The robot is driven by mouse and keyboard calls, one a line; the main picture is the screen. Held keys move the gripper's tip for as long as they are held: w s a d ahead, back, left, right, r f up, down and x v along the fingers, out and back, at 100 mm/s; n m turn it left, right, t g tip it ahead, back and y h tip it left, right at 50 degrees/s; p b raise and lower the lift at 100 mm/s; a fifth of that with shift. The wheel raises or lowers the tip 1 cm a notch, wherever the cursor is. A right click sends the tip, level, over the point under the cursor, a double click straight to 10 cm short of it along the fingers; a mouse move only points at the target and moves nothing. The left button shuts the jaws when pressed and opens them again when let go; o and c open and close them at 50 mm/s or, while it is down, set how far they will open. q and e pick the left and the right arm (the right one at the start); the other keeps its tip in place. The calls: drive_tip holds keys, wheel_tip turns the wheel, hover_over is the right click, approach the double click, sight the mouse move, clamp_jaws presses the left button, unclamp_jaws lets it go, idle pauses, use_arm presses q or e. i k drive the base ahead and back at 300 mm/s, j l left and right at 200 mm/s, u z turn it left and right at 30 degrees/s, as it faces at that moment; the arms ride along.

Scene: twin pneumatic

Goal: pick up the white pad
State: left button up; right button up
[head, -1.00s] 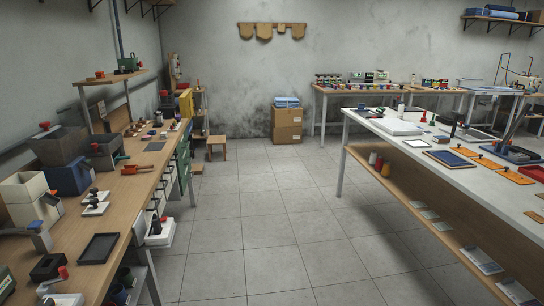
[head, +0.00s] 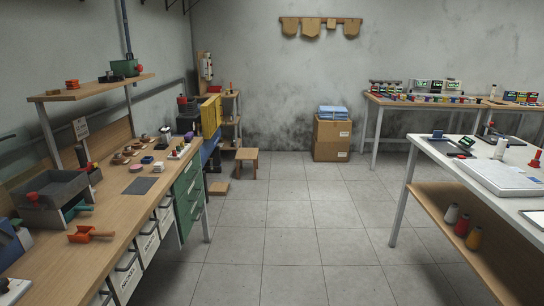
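A flat, thick white slab (head: 503,178) lies on the white-topped table at the right, partly cut by the picture's right edge. It may be the white pad, but I cannot tell for sure at this distance. Neither of my grippers shows in the head view.
A wooden workbench (head: 110,228) with trays, small parts and drawers runs along the left. The white table (head: 455,150) stands at the right, with spools on its lower shelf. The tiled floor (head: 300,235) between is clear.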

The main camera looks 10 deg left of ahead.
sight(159, 167)
drive_tip(key=i+u, duration=0.15)
drive_tip(key=i, duration=0.85)
drive_tip(key=i+l+u, duration=0.15)
drive_tip(key=i, duration=0.85)
drive_tip(key=i+u, duration=0.5)
drive_tip(key=i+l+u, duration=0.3)
drive_tip(key=u, duration=0.2)
drive_tip(key=i+l+u, duration=0.75)
drive_tip(key=l+u, duration=0.25)
drive_tip(key=i+l+u, duration=0.3)
drive_tip(key=l+u, duration=0.35)
drive_tip(key=i+l+u, duration=0.1)
drive_tip(key=l+u, duration=0.2)
drive_tip(key=l, duration=0.3)
